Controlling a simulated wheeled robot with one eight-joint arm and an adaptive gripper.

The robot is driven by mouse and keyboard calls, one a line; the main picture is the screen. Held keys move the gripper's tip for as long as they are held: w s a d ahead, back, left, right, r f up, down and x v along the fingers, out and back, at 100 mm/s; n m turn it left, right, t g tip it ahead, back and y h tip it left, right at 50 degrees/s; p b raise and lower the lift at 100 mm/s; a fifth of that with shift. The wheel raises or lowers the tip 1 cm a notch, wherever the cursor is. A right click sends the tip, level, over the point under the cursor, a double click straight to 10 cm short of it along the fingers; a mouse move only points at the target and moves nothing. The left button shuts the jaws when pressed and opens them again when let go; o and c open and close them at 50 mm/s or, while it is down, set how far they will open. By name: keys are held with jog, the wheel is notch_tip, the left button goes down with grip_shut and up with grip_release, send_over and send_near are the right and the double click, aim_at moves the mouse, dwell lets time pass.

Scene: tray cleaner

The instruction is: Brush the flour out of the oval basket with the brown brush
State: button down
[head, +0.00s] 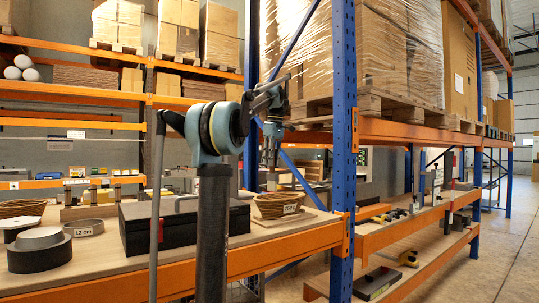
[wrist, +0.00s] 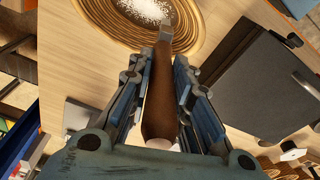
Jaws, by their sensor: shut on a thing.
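My gripper (wrist: 166,65) is shut on the brown brush (wrist: 160,95), whose handle runs between the two fingers in the wrist view. The brush's grey end points at the woven oval basket (wrist: 203,38) at the top of that view. White flour (wrist: 150,10) lies in a patch on the basket's floor. The brush end overlaps the basket in the picture; I cannot tell whether it touches. The brush is not clear there.
A black box (head: 140,232) stands on the wooden shelf left of the basket and shows at right in the wrist view (wrist: 258,85). Farther left are round tins (head: 40,252) and another woven basket (head: 22,208). The blue post (head: 342,150) stands at the shelf's right end.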

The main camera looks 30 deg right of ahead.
aim_at(271, 181)
notch_tip(271, 181, up, 3)
jog(key=m, duration=0.3)
jog(key=shift+w, duration=0.1)
jog(key=shift+f, duration=6.35)
jog(key=shift+d, duration=0.2)
